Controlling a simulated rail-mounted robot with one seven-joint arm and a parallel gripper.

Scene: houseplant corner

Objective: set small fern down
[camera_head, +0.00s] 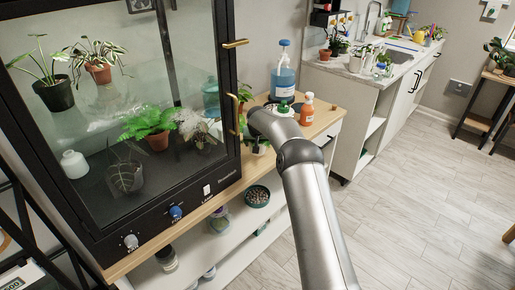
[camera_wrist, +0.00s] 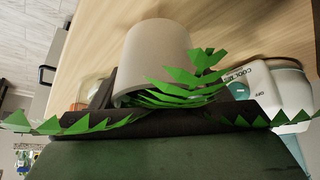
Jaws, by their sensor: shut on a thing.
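In the wrist view the small fern shows as a pale grey pot (camera_wrist: 152,55) with bright green toothed fronds (camera_wrist: 185,95) spreading to both sides. My gripper (camera_wrist: 155,120), dark and partly covered by fronds, is shut on it. The pot lies against the view of a wooden top (camera_wrist: 90,50); I cannot tell whether it touches the wood. In the head view my arm reaches to the wooden bench top (camera_head: 325,118) just right of the glass cabinet. It hides most of the gripper and the held fern there.
The glass cabinet (camera_head: 208,165) holds several plants, including another fern (camera_head: 150,122) in a terracotta pot. A blue bottle (camera_head: 283,78) and an orange bottle (camera_head: 307,110) stand close by my arm. A white appliance (camera_wrist: 262,88) is beside the pot in the wrist view.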

